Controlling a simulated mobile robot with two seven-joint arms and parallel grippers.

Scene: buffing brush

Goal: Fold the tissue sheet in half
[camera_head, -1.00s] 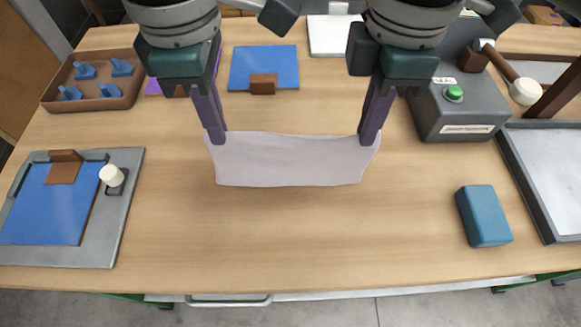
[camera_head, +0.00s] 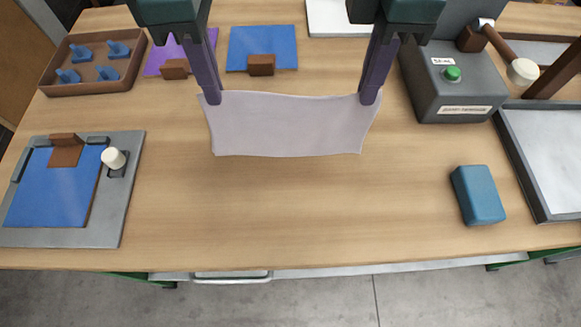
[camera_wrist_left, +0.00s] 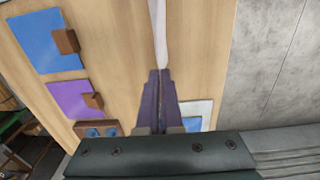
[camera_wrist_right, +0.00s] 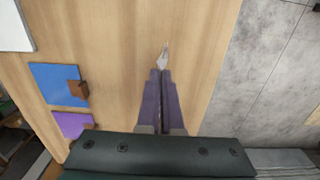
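The tissue sheet (camera_head: 290,125) is pale lilac-white and hangs stretched between my two grippers in the head view, its lower edge nearest the camera. My left gripper (camera_head: 213,98) is shut on the sheet's upper left corner. My right gripper (camera_head: 369,98) is shut on its upper right corner. In the left wrist view the fingers (camera_wrist_left: 160,72) are together with the sheet (camera_wrist_left: 159,30) seen edge-on beyond them. In the right wrist view the fingers (camera_wrist_right: 161,72) are together with a small bit of sheet (camera_wrist_right: 164,56) at the tips.
A grey board with a blue sheet (camera_head: 55,188) lies at left. A brown tray (camera_head: 93,90) with blue pieces stands behind it. Blue (camera_head: 262,45) and purple (camera_head: 180,55) sheets lie at the back. A grey button box (camera_head: 450,90) and teal block (camera_head: 478,195) are at right. The front middle of the table is clear.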

